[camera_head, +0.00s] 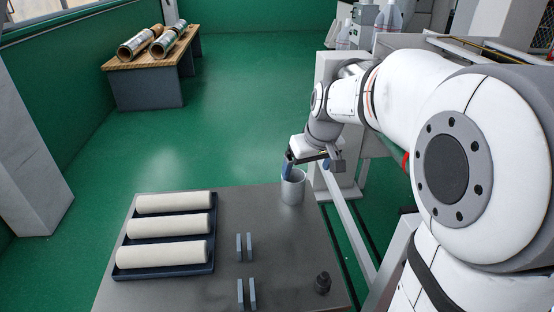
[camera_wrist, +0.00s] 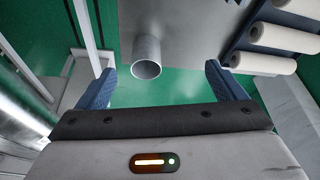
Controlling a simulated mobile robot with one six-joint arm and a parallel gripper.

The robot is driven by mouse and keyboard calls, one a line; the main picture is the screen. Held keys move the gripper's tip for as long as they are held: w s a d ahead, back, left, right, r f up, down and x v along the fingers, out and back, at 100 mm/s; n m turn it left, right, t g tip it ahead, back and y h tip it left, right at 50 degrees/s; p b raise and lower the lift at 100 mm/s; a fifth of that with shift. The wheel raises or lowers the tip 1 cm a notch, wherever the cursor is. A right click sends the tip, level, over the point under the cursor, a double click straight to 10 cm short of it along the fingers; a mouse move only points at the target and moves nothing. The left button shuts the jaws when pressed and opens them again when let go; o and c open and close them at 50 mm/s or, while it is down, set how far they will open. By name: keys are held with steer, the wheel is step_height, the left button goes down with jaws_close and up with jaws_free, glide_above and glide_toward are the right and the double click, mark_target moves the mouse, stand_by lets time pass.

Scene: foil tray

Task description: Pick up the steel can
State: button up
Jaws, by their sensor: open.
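The steel can (camera_head: 293,187) is a plain grey open-topped cylinder standing upright at the far right corner of the grey table. My gripper (camera_head: 306,165) is just above and beside the can's rim in the head view, with a blue finger close to the rim. In the wrist view the can (camera_wrist: 147,57) lies ahead of the gap between the two blue fingers of my gripper (camera_wrist: 165,82), nearer the left finger. The gripper is open and nothing is between its fingers. Whether a finger touches the can I cannot tell.
A dark tray (camera_head: 213,262) with three white rolls sits on the left of the grey table (camera_head: 275,235). Small blue-grey upright plates (camera_head: 245,247) and a black knob-like part (camera_head: 322,283) stand in front. A wooden-topped table (camera_head: 112,63) with foil rolls is far back.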

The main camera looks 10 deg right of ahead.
mark_target(292, 179)
steer(key=shift+n+y, duration=0.3)
steer(key=shift+n, duration=0.6)
steer(key=w+f+b, duration=0.1)
steer(key=w+f, duration=0.3)
steer(key=w, duration=0.1)
steer(key=w+d+f+b, duration=0.1)
steer(key=w+f, duration=0.2)
steer(key=w, duration=0.2)
steer(key=w+f+b, duration=0.1)
steer(key=w+f, duration=0.3)
steer(key=w, duration=0.1)
steer(key=shift+w+d+f+b, duration=0.15)
steer(key=shift+d+f+b, duration=0.1)
steer(key=shift+f+b, duration=0.1)
steer(key=x, duration=0.5)
steer(key=p+x, duration=0.1)
steer(key=x, duration=0.1)
steer(key=shift+a+f, duration=0.3)
steer(key=shift+f, duration=0.05)
steer(key=c, duration=1.1)
steer(key=shift+r, duration=0.1)
